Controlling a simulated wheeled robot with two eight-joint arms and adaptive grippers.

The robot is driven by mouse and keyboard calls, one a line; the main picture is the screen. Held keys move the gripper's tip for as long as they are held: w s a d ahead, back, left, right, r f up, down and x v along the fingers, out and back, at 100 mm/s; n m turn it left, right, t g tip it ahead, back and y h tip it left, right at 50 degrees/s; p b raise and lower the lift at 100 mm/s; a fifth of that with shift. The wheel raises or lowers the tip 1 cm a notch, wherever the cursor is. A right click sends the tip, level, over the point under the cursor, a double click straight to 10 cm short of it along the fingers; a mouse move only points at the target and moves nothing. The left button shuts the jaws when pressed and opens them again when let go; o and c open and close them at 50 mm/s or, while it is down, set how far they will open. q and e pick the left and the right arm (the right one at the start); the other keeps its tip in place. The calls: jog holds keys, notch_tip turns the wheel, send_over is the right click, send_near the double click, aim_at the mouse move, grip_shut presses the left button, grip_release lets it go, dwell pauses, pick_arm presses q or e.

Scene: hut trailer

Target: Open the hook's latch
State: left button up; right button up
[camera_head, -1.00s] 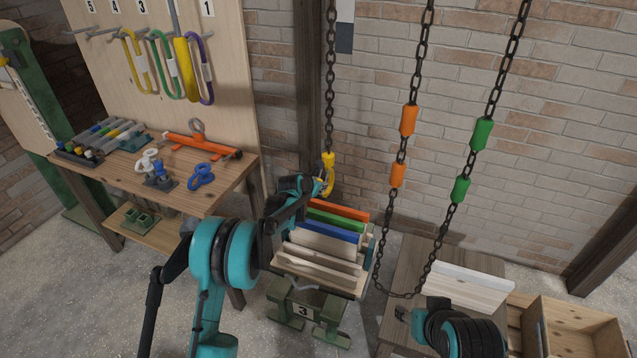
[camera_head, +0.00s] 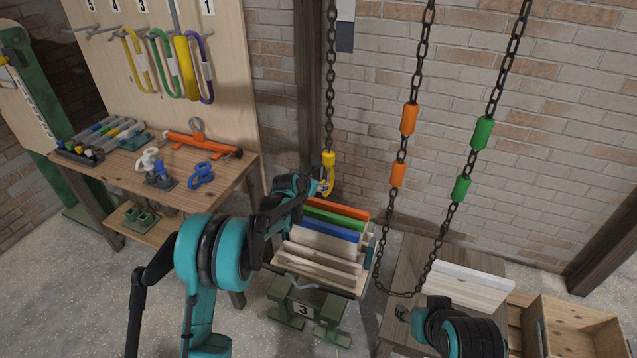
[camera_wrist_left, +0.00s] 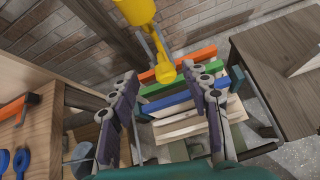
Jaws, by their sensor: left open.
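A yellow hook (camera_head: 328,162) hangs from a dark chain beside the wooden post in the head view. In the left wrist view the yellow hook (camera_wrist_left: 137,12) comes down from the top. Its lower end appears between my fingertips, nearer the right one; I cannot tell whether they touch. A small greyish part beside the hook may be the latch; its state is unclear. My left gripper (camera_wrist_left: 158,80) is open, with no object clearly held. In the head view my left gripper (camera_head: 314,186) is beside the hook and partly covers it. My right gripper (camera_head: 402,314) is low at right, small and unclear.
A rack of coloured and plain wooden boards (camera_head: 318,240) stands under the hook. A looped chain (camera_head: 421,45) with orange and green sleeves hangs to the right. A workbench (camera_head: 110,172) with tools is at left. A wooden crate (camera_head: 575,322) sits at lower right.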

pick_arm(q)
jog(key=v, duration=0.8)
jog(key=shift+s, duration=0.3)
jog(key=shift+a+r, duration=0.1)
jog(key=shift+r, duration=0.1)
